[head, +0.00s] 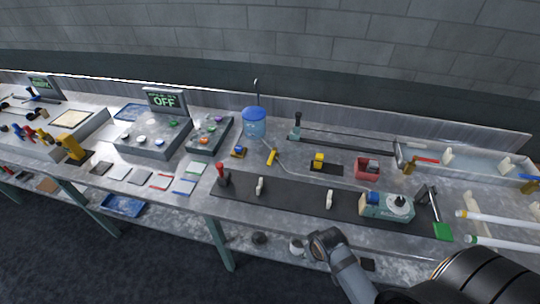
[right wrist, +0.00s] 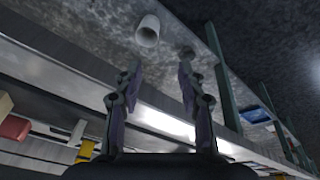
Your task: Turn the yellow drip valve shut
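A small yellow bar-shaped piece (head: 272,156), which looks like the drip valve, stands on the bench just right of the blue-topped container (head: 254,122). A thin clear tube runs near it; I cannot tell whether the valve is open or shut. My right gripper shows in the right wrist view (right wrist: 159,85), with its two fingers spread and nothing between them. My right arm enters the head view at the lower right, in front of the bench and well away from the yellow piece. My left gripper is not in view.
A yellow block (head: 319,158), a red box (head: 367,168) and a teal device (head: 387,205) stand to the right. A red-handled piece (head: 222,174) stands on the dark mat (head: 290,203). A white cup (right wrist: 148,31) is on the lower shelf.

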